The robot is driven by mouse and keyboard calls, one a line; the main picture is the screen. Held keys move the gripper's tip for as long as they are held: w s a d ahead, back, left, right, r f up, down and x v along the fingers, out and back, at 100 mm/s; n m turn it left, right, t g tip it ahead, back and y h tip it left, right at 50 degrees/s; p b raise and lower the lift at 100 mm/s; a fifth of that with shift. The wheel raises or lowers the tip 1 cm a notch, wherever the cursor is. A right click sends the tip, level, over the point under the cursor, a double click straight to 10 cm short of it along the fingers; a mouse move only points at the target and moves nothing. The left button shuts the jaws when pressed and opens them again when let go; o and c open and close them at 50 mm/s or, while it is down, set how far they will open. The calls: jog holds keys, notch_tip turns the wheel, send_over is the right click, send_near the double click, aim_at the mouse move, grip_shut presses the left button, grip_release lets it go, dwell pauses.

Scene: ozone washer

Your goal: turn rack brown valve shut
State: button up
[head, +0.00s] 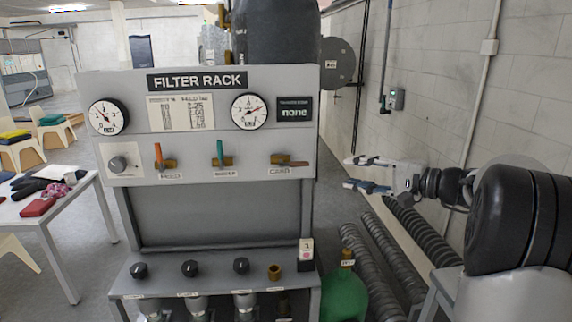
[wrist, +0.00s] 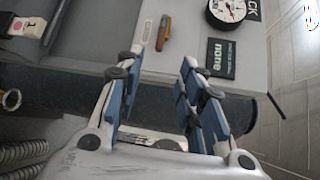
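The filter rack (head: 222,186) stands in the middle of the head view. The brown lever lies flat, pointing right. In the wrist view the brown valve (wrist: 164,34) shows beyond my fingertips, on the panel near the "none" display. My gripper (head: 354,173) is to the right of the rack, apart from the valve, with its fingers pointing left. It is open and empty; both blue-padded fingers also show spread in the wrist view (wrist: 158,62).
Orange (head: 158,156) and teal (head: 220,152) levers stand upright left of the brown one. Black knobs (head: 190,268) line the lower shelf. A green cylinder (head: 343,297) and ribbed hoses (head: 378,262) lie below my arm. A block wall (head: 440,90) is at the right.

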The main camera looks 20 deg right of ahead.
aim_at(303, 164)
jog(key=x, duration=1.7)
jog(key=shift+w+b, duration=0.2)
jog(key=shift+b, duration=0.1)
jog(key=shift+c, duration=0.4)
grip_shut()
